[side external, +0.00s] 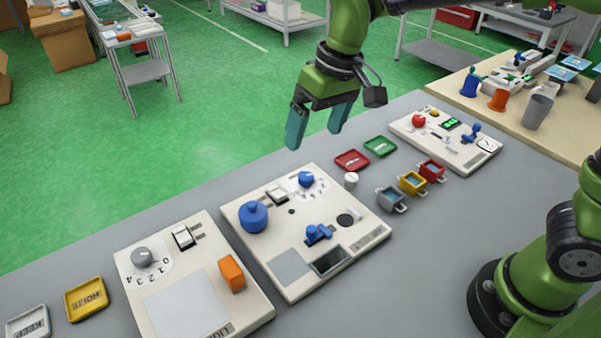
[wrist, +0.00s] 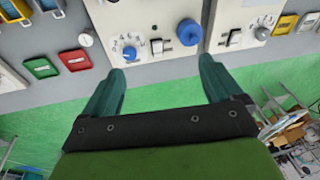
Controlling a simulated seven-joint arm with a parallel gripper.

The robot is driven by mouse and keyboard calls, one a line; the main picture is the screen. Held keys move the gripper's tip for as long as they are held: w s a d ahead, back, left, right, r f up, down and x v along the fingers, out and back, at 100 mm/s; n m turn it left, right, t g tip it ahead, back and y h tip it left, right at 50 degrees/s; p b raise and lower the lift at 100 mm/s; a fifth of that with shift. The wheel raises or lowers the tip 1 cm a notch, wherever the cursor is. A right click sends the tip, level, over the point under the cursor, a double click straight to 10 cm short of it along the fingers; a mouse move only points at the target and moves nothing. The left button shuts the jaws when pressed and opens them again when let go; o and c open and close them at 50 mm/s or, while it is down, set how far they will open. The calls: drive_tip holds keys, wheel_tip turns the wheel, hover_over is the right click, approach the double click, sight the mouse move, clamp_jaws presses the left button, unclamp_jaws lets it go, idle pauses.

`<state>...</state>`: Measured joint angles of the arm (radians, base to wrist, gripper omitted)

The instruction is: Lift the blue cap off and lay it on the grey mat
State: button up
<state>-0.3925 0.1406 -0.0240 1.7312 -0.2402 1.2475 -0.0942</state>
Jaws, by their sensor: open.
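The blue cap (side external: 253,216), round with a small knob on top, sits on the left part of the middle white panel (side external: 300,281). It also shows in the wrist view (wrist: 189,32), near the top and right of centre. A grey square mat (side external: 289,267) lies flat and bare near the front of the same panel. My gripper (side external: 317,129) is open and empty, high above the back edge of the table. In the wrist view its fingers (wrist: 162,68) stand wide apart, with the cap beyond them and nothing between them.
The middle panel also carries a blue knob (side external: 306,179), a rocker switch (side external: 277,195), a blue valve-like part (side external: 318,234) and a dark screen (side external: 331,260). The left panel has an orange block (side external: 232,273) and a larger pale square (side external: 187,306).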

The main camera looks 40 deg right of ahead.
drive_tip(key=w+a+f+n+g+h, duration=0.1)
drive_tip(key=w+a+f, duration=0.15)
drive_tip(key=a, duration=0.25)
drive_tip(key=w+a+f+n+g+h, duration=0.1)
drive_tip(key=w+a, duration=0.3)
drive_tip(key=a, duration=0.1)
hover_over(250, 203)
wheel_tip(250, 203, down, 8)
drive_tip(key=shift+d+f, duration=0.15)
drive_tip(key=shift+f, duration=3.1)
drive_tip(key=shift+c, duration=0.2)
drive_tip(key=c, duration=1)
drive_tip(key=shift+c, duration=0.2)
drive_tip(key=shift+r, duration=0.15)
